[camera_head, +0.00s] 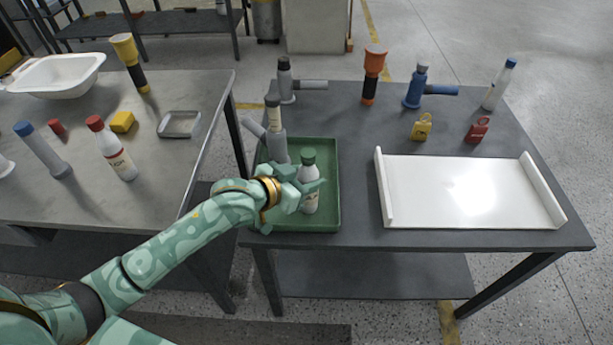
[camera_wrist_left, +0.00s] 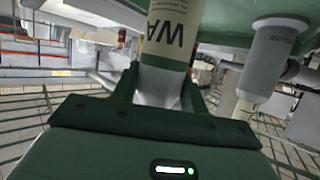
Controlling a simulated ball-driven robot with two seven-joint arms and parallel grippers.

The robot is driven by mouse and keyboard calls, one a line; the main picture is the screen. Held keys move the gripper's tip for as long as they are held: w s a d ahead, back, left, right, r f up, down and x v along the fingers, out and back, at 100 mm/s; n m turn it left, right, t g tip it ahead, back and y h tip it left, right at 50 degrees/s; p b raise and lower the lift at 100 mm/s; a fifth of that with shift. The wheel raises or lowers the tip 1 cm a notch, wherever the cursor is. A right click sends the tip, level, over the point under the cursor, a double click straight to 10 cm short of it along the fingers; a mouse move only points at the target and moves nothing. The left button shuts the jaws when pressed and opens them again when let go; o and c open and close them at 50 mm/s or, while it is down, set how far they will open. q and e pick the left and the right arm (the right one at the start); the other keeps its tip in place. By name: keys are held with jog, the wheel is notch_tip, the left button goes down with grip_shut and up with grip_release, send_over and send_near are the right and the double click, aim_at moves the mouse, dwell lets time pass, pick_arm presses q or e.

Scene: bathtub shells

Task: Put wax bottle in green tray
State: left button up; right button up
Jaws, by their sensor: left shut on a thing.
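The wax bottle (camera_head: 309,188), white with a green cap, stands upright within the outline of the green tray (camera_head: 331,155) on the dark right-hand table. I cannot tell whether its base touches the tray floor. My left gripper (camera_head: 303,192) is shut on the bottle's body from the left. In the left wrist view the bottle (camera_wrist_left: 168,38) shows between my left fingers (camera_wrist_left: 160,88), its cream label lettered "WA", with its ends cut off or hidden. My right gripper is not in view.
A white tray (camera_head: 470,190) lies to the right. Behind are an orange flashlight (camera_head: 371,75), blue tool (camera_head: 418,88) and padlocks (camera_head: 421,127). The left table holds a red-capped bottle (camera_head: 112,150).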

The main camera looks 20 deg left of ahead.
pick_arm(q)
jog(key=o, duration=1.4)
jog(key=shift+f, duration=0.15)
jog(key=shift+c, duration=0.2)
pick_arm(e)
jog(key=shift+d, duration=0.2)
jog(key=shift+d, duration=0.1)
pick_arm(q)
jog(key=shift+s+r, duration=0.15)
jog(key=shift+r, duration=0.1)
jog(key=p+v, duration=0.4)
jog(key=v, duration=0.7)
jog(key=shift+s+a, duration=0.25)
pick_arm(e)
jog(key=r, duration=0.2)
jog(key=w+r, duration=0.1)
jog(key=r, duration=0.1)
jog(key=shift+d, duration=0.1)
